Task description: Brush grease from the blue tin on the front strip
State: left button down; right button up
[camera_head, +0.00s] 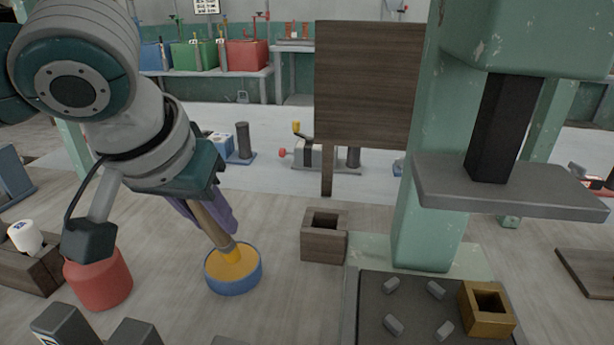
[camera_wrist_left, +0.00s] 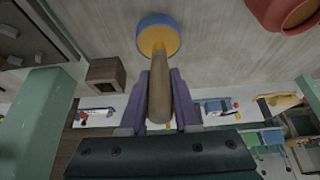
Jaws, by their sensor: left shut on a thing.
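My left gripper (camera_head: 208,212) is shut on a brush with a wooden handle (camera_head: 217,232). In the left wrist view its purple fingers (camera_wrist_left: 160,88) stand on both sides of the handle (camera_wrist_left: 160,95). The brush tilts, its lower end down in the blue tin (camera_head: 233,286). The tin has yellow grease inside and stands on the table; it also shows in the left wrist view (camera_wrist_left: 150,19). The bristles merge with the yellow, so I cannot tell how deep they sit. I cannot make out which surface is the front strip. My right gripper is not in view.
A red pot (camera_head: 100,284) stands left of the tin. A hollow wooden block (camera_head: 324,246) stands to its right. The green press (camera_head: 428,200) rises further right, with a dark tray (camera_head: 375,310) holding several grey pieces and a brass block (camera_head: 487,322).

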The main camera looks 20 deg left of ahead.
pick_arm(q)
jog(key=shift+s+f+p, duration=0.1)
jog(key=shift+f+p, duration=0.1)
jog(key=shift+p, duration=0.25)
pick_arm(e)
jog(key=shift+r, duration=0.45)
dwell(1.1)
pick_arm(q)
jog(key=shift+r, duration=0.1)
notch_tip(320, 180, up, 7)
jog(key=p, duration=0.9)
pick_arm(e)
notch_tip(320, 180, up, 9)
